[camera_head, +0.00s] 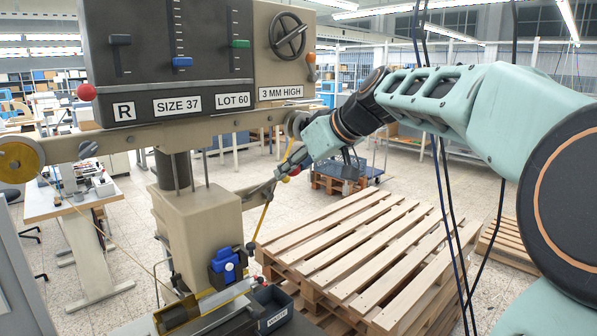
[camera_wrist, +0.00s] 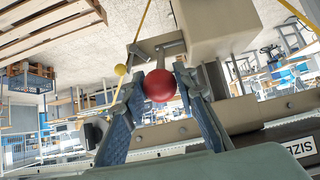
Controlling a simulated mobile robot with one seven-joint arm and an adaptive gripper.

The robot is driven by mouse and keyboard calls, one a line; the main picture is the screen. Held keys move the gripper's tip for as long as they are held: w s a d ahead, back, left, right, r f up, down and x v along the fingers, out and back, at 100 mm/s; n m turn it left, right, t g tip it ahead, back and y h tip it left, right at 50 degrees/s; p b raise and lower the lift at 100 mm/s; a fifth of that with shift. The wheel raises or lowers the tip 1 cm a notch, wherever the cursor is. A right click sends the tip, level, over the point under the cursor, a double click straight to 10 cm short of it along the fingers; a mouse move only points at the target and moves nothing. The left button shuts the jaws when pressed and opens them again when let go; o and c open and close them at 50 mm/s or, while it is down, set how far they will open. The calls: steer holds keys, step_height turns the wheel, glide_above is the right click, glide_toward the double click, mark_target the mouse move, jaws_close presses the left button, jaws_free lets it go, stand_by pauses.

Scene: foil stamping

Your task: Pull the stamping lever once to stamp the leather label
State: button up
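The stamping lever (camera_head: 261,188) is a grey arm reaching right from the beige press body (camera_head: 200,235) in the head view. Its red ball knob (camera_wrist: 160,86) shows clearly in the wrist view. My gripper (camera_wrist: 160,72) has a finger on either side of the knob, close against it, and looks shut on it; exact contact is hard to see. In the head view my gripper (camera_head: 288,172) is small at the lever's outer end and partly hides the knob. The leather label cannot be made out at the press base.
A control panel (camera_head: 170,75) with sliders and a handwheel (camera_head: 289,37) stands above the lever. Another red ball (camera_head: 86,92) is at its left. A dark waste bin (camera_head: 272,308) is below. Wooden pallets (camera_head: 365,255) lie right, under my arm. A yellow line (camera_head: 262,219) hangs near my gripper.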

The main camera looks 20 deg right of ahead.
jaws_close()
steer(key=f+b, duration=0.1)
steer(key=s+f+b, duration=0.1)
steer(key=f+b, duration=0.1)
steer(key=b, duration=0.1)
steer(key=shift+s+d+f, duration=0.1)
steer(key=shift+s+d, duration=0.2)
steer(key=shift+s, duration=0.1)
steer(key=f+b, duration=0.2)
steer(key=s+f+b, duration=0.1)
steer(key=shift+s+d+f, duration=0.1)
steer(key=shift+d, duration=0.15)
steer(key=shift+b, duration=0.3)
